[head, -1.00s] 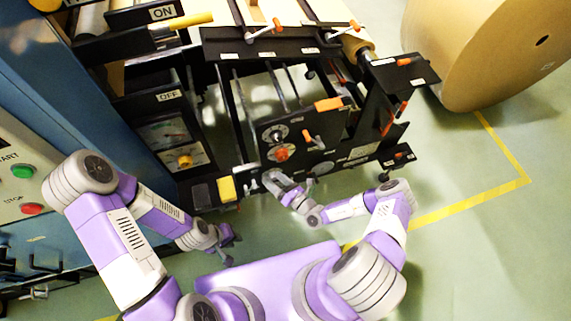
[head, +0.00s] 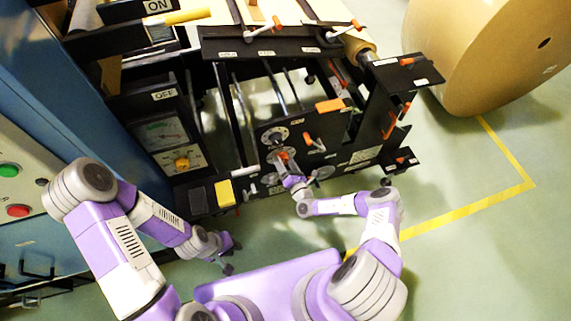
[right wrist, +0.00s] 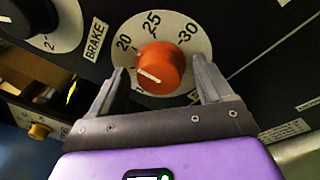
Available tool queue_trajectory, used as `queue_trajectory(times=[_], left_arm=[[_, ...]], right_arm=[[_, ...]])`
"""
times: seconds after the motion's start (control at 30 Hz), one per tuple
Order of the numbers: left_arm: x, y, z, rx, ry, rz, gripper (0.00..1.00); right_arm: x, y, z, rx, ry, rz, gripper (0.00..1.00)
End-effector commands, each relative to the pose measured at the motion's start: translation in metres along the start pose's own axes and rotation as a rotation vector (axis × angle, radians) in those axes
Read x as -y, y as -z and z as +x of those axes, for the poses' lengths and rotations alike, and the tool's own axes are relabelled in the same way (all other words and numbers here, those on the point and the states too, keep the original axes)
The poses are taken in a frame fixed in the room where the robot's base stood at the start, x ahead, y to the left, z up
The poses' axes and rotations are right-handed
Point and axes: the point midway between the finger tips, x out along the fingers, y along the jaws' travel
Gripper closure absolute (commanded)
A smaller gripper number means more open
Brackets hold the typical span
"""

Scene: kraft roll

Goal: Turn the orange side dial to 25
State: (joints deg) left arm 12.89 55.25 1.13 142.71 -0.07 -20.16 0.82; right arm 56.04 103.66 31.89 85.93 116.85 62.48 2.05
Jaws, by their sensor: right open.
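The orange side dial (right wrist: 160,67) sits on a pale round scale (right wrist: 184,35) marked 20, 25 and 30 in the right wrist view.
A black knob (right wrist: 28,15) and a BRAKE label (right wrist: 95,40) lie left of the dial. An orange-handled lever (head: 308,140) sits right of it on the panel. A large kraft roll (head: 485,50) stands at the back right. The green floor at right is open.

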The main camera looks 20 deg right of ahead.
Motion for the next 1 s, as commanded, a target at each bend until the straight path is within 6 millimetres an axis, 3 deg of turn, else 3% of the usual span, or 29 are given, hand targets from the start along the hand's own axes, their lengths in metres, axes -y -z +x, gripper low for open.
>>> queue_trajectory(times=[0.13, 0.5, 0.77, 1.0], left_arm=[[-0.0001, -0.0001, -0.0003, 0.000, 0.000, 0.000, 0.75], [-0.0001, -0.0001, -0.0002, 0.000, 0.000, 0.000, 0.75], [0.0006, 0.0000, 0.0016, 0.000, 0.000, 0.000, 0.75], [0.0030, 0.0003, 0.0082, 0.000, 0.000, 0.000, 0.75]], right_arm=[[-0.0002, -0.0003, -0.0001, 0.000, 0.000, 0.000, 0.20], [-0.0003, 0.0001, -0.0004, -0.001, -0.001, -0.001, 0.77], [0.0004, 0.0007, -0.0005, 0.002, -0.003, 0.027, 0.76], [0.0017, 0.0021, -0.0005, 0.013, -0.014, 0.153, 0.76]])
